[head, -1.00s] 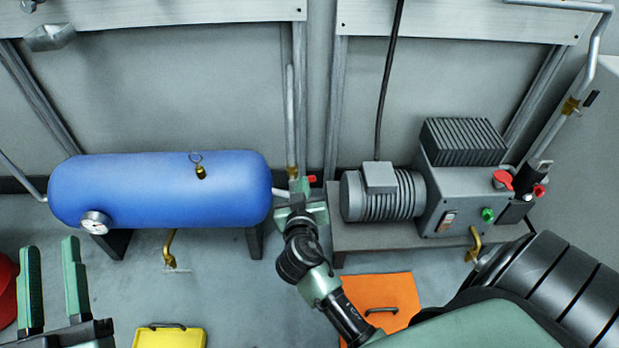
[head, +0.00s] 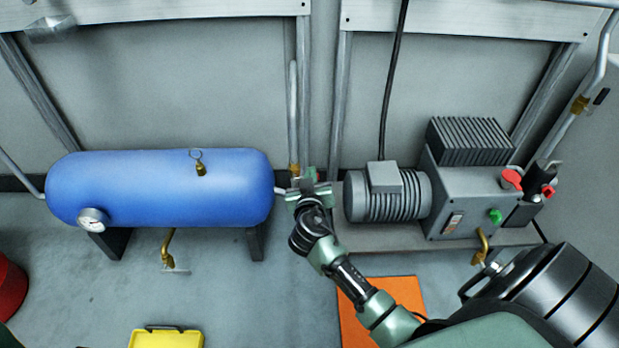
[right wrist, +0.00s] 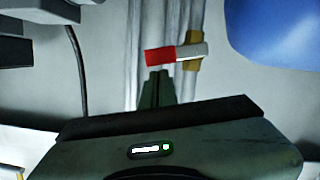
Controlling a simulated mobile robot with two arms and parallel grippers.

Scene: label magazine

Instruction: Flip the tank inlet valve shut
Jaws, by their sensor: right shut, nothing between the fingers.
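The blue tank (head: 160,190) lies on its stand at the left in the head view; its edge also shows in the right wrist view (right wrist: 285,30). The inlet valve has a brass body (head: 294,169) on the upright pipe beside the tank's right end. In the right wrist view its red-tipped lever (right wrist: 160,55) points sideways, across the pipe. My right gripper (head: 309,184) is shut and empty at the valve and hides most of the lever in the head view. Its fingertips (right wrist: 155,75) are just below the red tip; I cannot tell whether they touch. My left gripper is not in view.
The grey motor and compressor unit (head: 385,195) stands on a low bench close to the right of my right gripper. A yellow case (head: 167,340) and an orange panel (head: 405,290) are on the floor. The wall behind carries upright metal rails.

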